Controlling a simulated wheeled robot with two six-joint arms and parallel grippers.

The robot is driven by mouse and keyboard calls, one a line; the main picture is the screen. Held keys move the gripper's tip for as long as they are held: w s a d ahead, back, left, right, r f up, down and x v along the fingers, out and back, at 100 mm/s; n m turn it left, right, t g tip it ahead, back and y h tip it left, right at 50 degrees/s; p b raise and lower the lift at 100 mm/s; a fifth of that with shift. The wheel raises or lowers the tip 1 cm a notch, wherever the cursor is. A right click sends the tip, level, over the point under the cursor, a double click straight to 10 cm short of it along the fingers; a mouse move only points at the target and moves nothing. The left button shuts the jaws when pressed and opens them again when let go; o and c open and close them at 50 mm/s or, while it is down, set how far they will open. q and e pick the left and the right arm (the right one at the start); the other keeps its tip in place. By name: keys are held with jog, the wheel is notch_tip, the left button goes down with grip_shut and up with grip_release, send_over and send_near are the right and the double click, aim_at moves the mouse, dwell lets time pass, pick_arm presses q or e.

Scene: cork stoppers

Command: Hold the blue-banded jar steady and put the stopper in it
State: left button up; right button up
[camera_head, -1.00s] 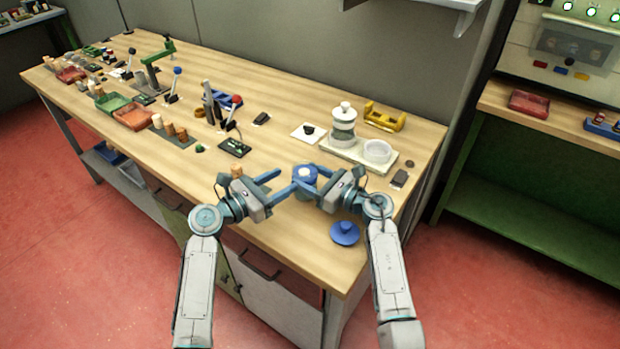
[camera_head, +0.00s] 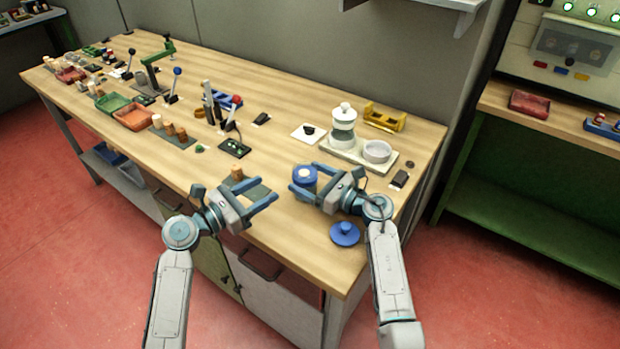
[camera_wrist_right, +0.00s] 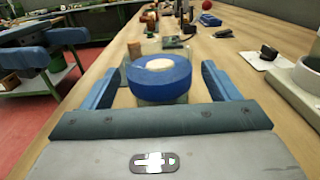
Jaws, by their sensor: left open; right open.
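The blue-banded jar (camera_head: 304,176) stands upright on the bench near its front edge. A round cream top shows inside the blue band; I cannot tell whether it is a seated stopper. In the right wrist view the jar (camera_wrist_right: 160,85) stands between the fingers of my right gripper (camera_wrist_right: 160,68), which is open with gaps on both sides. My right gripper (camera_head: 303,184) reaches the jar from the right in the head view. My left gripper (camera_head: 265,192) is open and apart from the jar, to its left. A tan cork (camera_head: 237,173) stands just behind the left gripper.
A dark mat (camera_head: 258,190) lies beneath the left fingers. A blue knobbed lid (camera_head: 345,233) lies at the front edge. A pale tray (camera_head: 345,155) with a white jar and bowl, and a yellow rack (camera_head: 385,116), stand behind. Levers and more corks fill the left side.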

jog(key=v, duration=1.2)
